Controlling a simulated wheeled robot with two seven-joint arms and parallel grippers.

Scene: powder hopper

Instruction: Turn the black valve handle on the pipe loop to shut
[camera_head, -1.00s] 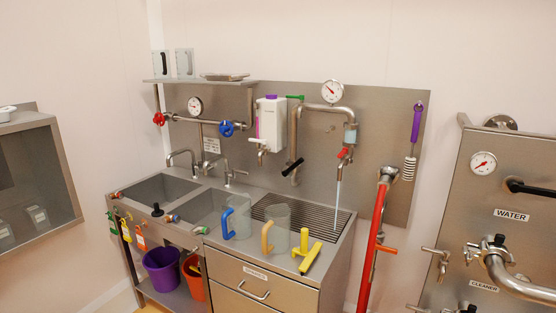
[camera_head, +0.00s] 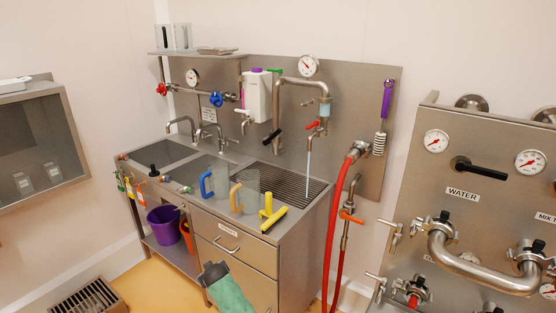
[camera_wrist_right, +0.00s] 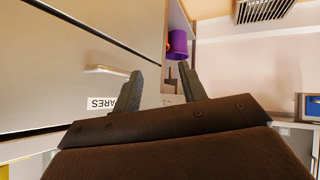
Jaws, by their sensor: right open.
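The pipe loop (camera_head: 299,82) is a steel pipe on the back panel above the drain board. Its black valve handle (camera_head: 272,137) sits low on the loop's left leg, tilted up to the right. A red handle (camera_head: 312,124) is on the right leg, where a pale stream falls. My right gripper (camera_head: 211,267), dark with a green sleeve behind, is low in front of the drawers, well below the black handle. Its two fingers stand apart and empty in the right wrist view (camera_wrist_right: 160,88), beside a drawer front. My left gripper is in no view.
A red hose (camera_head: 333,205) hangs right of the sink. Another black handle (camera_head: 475,168) is on the right-hand panel.

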